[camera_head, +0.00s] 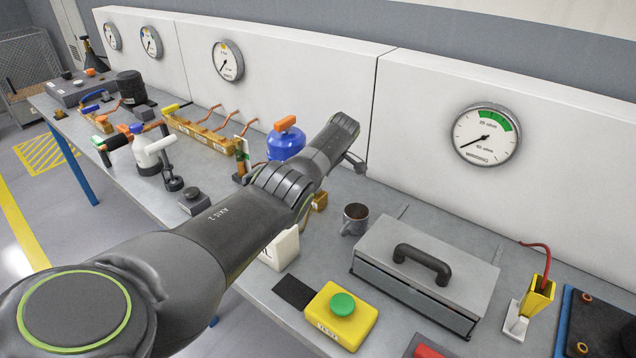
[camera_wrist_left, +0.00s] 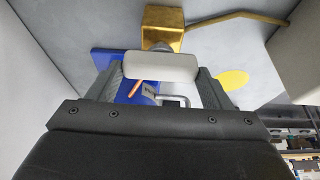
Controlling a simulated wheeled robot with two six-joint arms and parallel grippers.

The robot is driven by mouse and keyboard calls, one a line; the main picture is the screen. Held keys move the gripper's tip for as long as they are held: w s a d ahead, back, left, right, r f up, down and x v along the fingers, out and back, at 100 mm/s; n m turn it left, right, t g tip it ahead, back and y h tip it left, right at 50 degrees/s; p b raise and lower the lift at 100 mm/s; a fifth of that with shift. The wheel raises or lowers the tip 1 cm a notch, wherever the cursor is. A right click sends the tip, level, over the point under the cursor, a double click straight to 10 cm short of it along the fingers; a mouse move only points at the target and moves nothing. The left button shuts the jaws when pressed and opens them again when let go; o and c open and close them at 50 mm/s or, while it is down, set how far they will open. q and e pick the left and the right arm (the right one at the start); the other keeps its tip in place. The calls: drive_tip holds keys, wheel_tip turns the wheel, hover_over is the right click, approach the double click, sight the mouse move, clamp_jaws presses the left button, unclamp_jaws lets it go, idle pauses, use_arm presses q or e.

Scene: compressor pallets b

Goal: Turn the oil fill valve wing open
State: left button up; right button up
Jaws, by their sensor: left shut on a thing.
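My left gripper (camera_wrist_left: 160,74) is shut on a pale grey valve wing (camera_wrist_left: 160,68), which lies crosswise between its two fingers in the left wrist view. A brass valve body (camera_wrist_left: 163,22) sits just beyond the wing, with a brass pipe running off to the right. In the head view my left arm reaches across the bench, and the gripper and wing are hidden behind it. A small brass piece (camera_head: 320,201) shows just below the arm there; I cannot tell whether it is the same valve. My right gripper is not in view.
A blue tank (camera_head: 286,143) with an orange top stands behind the arm. A metal cup (camera_head: 355,219), a grey lidded box (camera_head: 428,268) and a yellow box with a green button (camera_head: 342,306) stand to its right. A panel with gauges (camera_head: 486,135) backs the bench.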

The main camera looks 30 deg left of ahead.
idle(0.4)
use_arm(q)
drive_tip(key=o, duration=1)
drive_tip(key=shift+r, duration=0.1)
drive_tip(key=shift+d+r, duration=0.1)
drive_tip(key=shift+r, duration=0.1)
drive_tip(key=b+v, duration=0.1)
drive_tip(key=v, duration=1.5)
drive_tip(key=shift+r+b, duration=0.35)
drive_tip(key=shift+r, duration=0.05)
